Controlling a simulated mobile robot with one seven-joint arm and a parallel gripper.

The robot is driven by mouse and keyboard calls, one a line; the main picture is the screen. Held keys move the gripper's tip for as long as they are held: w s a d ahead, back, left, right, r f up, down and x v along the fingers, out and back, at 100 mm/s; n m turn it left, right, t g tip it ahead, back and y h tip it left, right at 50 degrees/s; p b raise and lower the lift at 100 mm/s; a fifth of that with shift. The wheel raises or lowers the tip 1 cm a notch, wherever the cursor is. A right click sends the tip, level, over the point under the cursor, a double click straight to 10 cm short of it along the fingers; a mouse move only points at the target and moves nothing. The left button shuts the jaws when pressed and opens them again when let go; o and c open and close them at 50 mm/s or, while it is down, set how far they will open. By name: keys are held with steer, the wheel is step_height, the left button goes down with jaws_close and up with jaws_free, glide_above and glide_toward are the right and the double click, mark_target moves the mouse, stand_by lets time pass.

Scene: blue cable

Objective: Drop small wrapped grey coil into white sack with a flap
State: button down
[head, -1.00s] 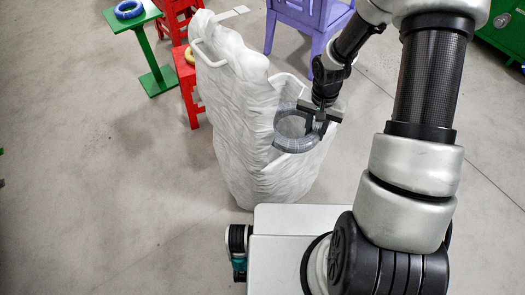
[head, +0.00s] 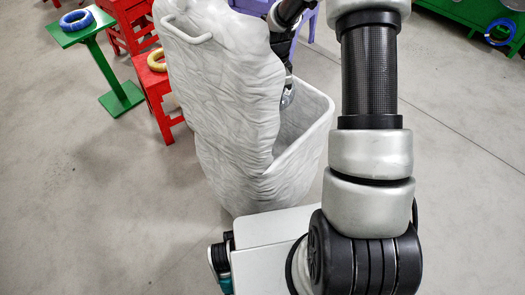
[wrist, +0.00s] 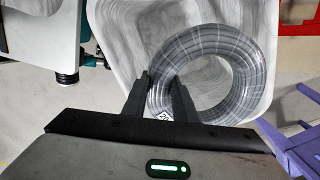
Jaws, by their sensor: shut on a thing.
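The white sack (head: 225,120) stands upright in front of my base, its tall flap with a handle on the left and its mouth open on the right. My gripper (wrist: 160,88) is shut on the small wrapped grey coil (wrist: 246,62), holding one side of its ring. In the wrist view, the coil is seen against the pale inside of the sack (wrist: 112,45). In the head view, only a bit of the coil (head: 287,101) shows at the sack's mouth; the flap hides the rest and most of my gripper.
A green stand (head: 92,60) with a blue coil (head: 77,20) is at the left, beside red stools (head: 160,88), one bearing a yellow coil (head: 156,62). Purple furniture (wrist: 295,145) is close to the sack. Another blue coil (head: 500,32) lies on green furniture at the right.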

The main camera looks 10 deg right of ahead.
steer(key=shift+w+f+b, duration=0.1)
steer(key=shift+f+b, duration=1.2)
steer(key=shift+f, duration=1.1)
steer(key=c, duration=1.5)
jaws_free()
steer(key=shift+c, duration=0.2)
steer(key=shift+o, duration=0.9)
step_height(320, 180, up, 17)
steer(key=p, duration=0.4)
steer(key=shift+r, duration=0.2)
